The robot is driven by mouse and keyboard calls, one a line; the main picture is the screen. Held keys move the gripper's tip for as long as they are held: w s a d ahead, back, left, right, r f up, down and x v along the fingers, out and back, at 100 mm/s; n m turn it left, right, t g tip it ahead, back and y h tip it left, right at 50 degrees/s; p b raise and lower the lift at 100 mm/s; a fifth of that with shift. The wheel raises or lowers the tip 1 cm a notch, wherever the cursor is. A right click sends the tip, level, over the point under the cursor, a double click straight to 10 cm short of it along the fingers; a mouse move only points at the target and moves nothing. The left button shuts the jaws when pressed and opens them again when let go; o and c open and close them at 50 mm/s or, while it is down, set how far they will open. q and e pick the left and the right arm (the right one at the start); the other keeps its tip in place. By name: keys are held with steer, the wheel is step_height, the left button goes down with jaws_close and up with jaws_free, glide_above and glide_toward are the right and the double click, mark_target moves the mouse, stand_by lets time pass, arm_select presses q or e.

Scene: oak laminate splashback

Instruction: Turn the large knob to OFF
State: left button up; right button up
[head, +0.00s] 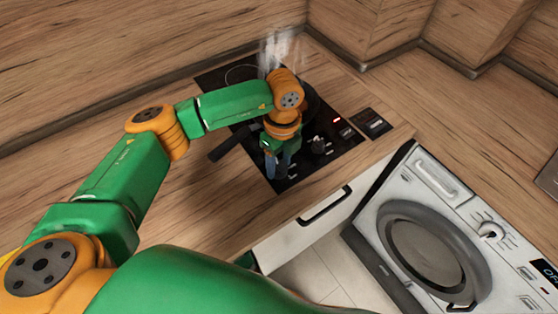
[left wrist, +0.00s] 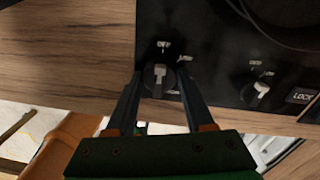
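A dark round knob (left wrist: 159,79) with a grey grip bar sits on the black hob panel in the left wrist view. Small white labels are printed around it; the one above it seems to read OFF. Its bar looks roughly upright, but I cannot tell its exact setting. A second, smaller-looking knob (left wrist: 256,95) is to its right; a knob also shows in the head view (head: 318,145). My left gripper (head: 281,170) points down at the hob's front; in the left wrist view (left wrist: 159,77) its fingers are apart, one on each side of the dark knob. Contact is unclear. My right gripper is out of view.
The black hob (head: 215,80) carries a dark pan, partly hidden by my arm, with its handle (head: 230,143) pointing left. Steam (head: 278,50) rises behind my wrist. A white washing machine (head: 440,180) stands at the right. The wooden worktop at the left is clear.

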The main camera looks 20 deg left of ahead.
mark_target(281, 165)
arm_select(q)
steer(key=o, duration=0.4)
steer(key=shift+r, duration=0.1)
steer(key=r+b, duration=0.1)
steer(key=r, duration=0.2)
steer(key=r+b, duration=0.1)
steer(key=r, duration=0.2)
steer(key=shift+w+d, duration=0.15)
steer(key=shift+w, duration=0.05)
steer(key=shift+r, duration=0.5)
